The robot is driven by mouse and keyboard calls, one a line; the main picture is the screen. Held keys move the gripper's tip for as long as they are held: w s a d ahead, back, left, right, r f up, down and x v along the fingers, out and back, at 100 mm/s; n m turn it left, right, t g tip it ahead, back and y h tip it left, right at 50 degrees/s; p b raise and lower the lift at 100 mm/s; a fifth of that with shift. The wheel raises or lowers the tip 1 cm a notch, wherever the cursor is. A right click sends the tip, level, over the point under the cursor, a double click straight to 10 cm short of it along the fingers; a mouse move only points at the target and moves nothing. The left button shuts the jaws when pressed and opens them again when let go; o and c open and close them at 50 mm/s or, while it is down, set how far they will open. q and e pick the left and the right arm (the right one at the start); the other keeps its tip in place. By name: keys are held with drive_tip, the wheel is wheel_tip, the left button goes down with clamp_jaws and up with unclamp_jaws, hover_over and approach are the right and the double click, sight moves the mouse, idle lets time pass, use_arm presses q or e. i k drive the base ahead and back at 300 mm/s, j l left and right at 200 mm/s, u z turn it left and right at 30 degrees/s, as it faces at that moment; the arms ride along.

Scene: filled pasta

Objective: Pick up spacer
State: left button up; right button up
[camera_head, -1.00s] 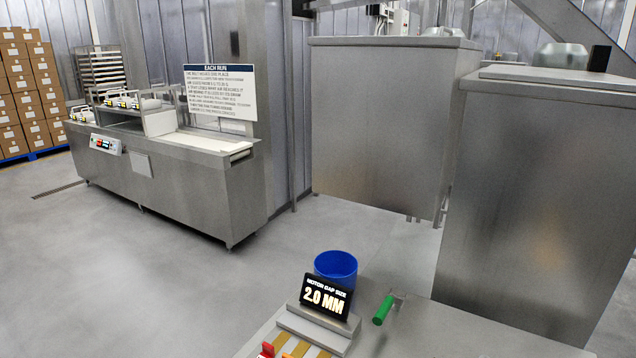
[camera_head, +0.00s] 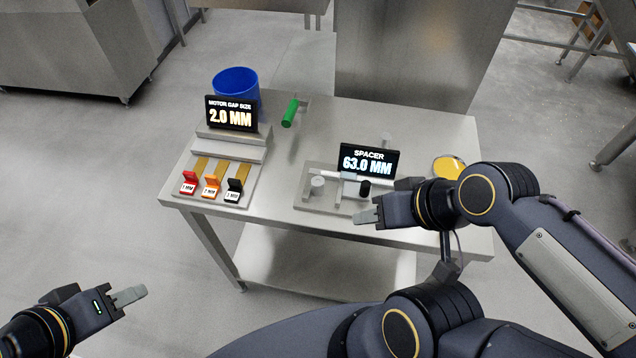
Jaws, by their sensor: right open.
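A black display (camera_head: 369,161) reading "SPACER 63.0 MM" stands at the back of a small metal fixture (camera_head: 308,200) on the steel table. The fixture carries a grey round piece (camera_head: 317,185), a light rod and a black-ended piece (camera_head: 364,188). Which of these is the spacer, I cannot tell. My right gripper (camera_head: 368,215) is open and empty, just in front of the fixture's right side, pointing left; it seems to hide part of the fixture. My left gripper (camera_head: 130,295) is low at the left, away from the table; its finger gap is not clear.
On the table (camera_head: 290,228), a left stand (camera_head: 225,148) holds a "MOTOR GAP SIZE 2.0 MM" display (camera_head: 231,114) with red (camera_head: 188,183), orange (camera_head: 211,186) and black (camera_head: 234,190) tagged pieces before it. A blue bin (camera_head: 236,83), green handle (camera_head: 290,113) and yellow round item (camera_head: 449,167) are nearby.

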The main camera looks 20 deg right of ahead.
sight(317, 182)
drive_tip(key=i+j+z, duration=0.1)
drive_tip(key=z, duration=0.35)
drive_tip(key=j+z, duration=0.45)
drive_tip(key=i+j+z, duration=0.1)
drive_tip(key=j, duration=0.45)
drive_tip(key=i+j+z, duration=0.1)
drive_tip(key=j, duration=0.45)
drive_tip(key=j+z, duration=0.1)
drive_tip(key=j, duration=0.45)
